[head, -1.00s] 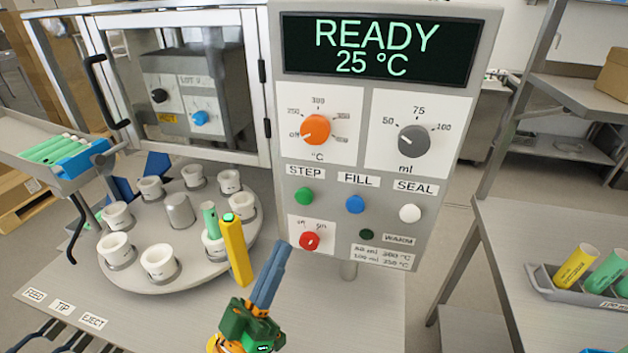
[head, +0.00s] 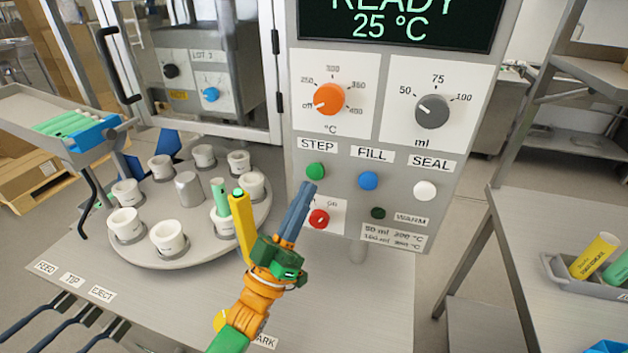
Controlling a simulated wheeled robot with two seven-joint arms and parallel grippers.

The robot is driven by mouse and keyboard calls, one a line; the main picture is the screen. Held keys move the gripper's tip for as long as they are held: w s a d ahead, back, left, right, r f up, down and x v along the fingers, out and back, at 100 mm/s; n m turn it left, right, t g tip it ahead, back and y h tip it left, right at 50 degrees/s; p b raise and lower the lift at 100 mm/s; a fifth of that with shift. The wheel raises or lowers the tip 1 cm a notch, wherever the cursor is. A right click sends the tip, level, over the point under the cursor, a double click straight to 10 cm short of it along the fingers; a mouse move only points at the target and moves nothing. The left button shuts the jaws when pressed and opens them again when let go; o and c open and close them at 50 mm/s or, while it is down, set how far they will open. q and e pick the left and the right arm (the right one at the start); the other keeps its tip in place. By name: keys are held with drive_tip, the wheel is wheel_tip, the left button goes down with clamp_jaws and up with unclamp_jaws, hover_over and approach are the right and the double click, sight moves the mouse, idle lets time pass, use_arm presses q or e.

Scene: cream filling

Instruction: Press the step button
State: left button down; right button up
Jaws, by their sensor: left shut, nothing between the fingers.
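The green STEP button (head: 316,171) sits under its STEP label (head: 317,145) on the grey control panel (head: 345,158). My left gripper (head: 306,190) is shut and empty. Its blue-grey fingers point up toward the panel, with the tips just below and slightly left of the STEP button in the head view. The button's face is still visible; I cannot tell how much depth lies between tips and panel. The screen (head: 395,22) shows READY, partly cut off, and 25 °C. My right gripper is not in view.
The blue FILL button (head: 368,181), white SEAL button (head: 425,191) and red switch (head: 318,219) are close by. A side table (head: 560,230) is at right.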

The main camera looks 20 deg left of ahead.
use_arm(q)
drive_tip(key=shift+w, duration=0.65)
drive_tip(key=shift+w, duration=0.1)
idle(1.5)
drive_tip(key=shift+w+b, duration=0.3)
drive_tip(key=shift+b, duration=0.05)
